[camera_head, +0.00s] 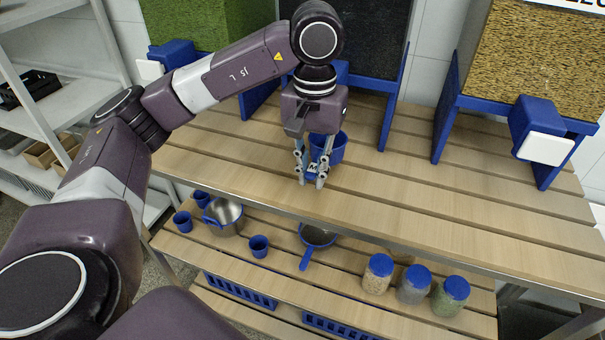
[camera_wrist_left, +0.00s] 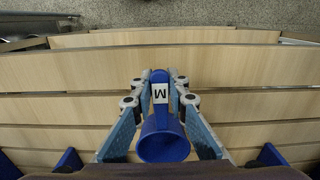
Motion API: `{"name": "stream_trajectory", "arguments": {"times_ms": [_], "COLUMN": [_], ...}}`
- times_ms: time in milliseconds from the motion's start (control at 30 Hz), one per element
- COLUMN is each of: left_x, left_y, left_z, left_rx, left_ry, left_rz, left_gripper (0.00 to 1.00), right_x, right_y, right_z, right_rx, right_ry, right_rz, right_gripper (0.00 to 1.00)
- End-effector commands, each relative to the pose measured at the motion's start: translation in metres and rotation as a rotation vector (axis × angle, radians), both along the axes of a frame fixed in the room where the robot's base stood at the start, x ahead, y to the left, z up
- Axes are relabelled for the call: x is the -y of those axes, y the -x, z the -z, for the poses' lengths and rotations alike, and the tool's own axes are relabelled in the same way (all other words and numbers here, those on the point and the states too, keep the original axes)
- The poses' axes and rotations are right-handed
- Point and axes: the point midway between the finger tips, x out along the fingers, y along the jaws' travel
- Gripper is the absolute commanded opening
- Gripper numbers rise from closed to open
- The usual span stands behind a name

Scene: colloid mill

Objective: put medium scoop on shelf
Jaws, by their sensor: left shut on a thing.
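The medium scoop is blue, with a round cup (camera_head: 330,148) and a short handle bearing a white label. In the left wrist view the label on the handle (camera_wrist_left: 160,95) reads "M", and the open cup (camera_wrist_left: 163,142) faces the camera. My left gripper (camera_head: 312,182) points down over the wooden upper table and is shut on the scoop's handle. I cannot tell whether the scoop touches the slats. The slatted lower shelf (camera_head: 345,285) lies under the table's front edge. My right gripper is not in view.
The lower shelf holds a metal pot (camera_head: 223,217), a blue-handled pan (camera_head: 317,236), small blue cups (camera_head: 258,246) and blue-lidded jars (camera_head: 415,284). Blue-framed dispensers (camera_head: 530,60) stand along the table's back. A white rack (camera_head: 40,110) stands left. The table's right half is clear in front.

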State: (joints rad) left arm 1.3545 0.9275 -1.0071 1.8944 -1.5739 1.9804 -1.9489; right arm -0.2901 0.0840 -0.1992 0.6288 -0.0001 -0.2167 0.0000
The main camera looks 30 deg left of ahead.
Motion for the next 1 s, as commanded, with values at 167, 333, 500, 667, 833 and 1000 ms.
{"name": "stream_trajectory", "arguments": {"times_ms": [167,333,500,667,833,1000], "left_x": [-0.018,-0.020,-0.020,-0.019,-0.019,-0.019], "left_y": [0.005,0.006,0.006,0.005,0.005,0.005], "left_z": [-0.001,0.011,0.031,0.036,0.037,0.037], "left_rx": [0.000,-0.006,-0.003,0.001,0.001,0.000], "left_ry": [-0.001,-0.002,0.000,0.000,0.000,0.000], "left_rz": [0.000,0.000,0.002,0.002,0.001,0.001], "left_gripper": [0.00,0.00,0.00,0.00,0.00,0.27], "right_x": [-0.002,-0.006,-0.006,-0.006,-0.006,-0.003], "right_y": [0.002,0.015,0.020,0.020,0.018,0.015], "right_z": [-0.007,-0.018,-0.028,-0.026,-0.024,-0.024], "right_rx": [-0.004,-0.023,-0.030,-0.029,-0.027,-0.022], "right_ry": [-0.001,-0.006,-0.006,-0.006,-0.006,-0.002], "right_rz": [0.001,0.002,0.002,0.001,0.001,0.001], "right_gripper": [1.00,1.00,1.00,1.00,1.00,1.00]}}
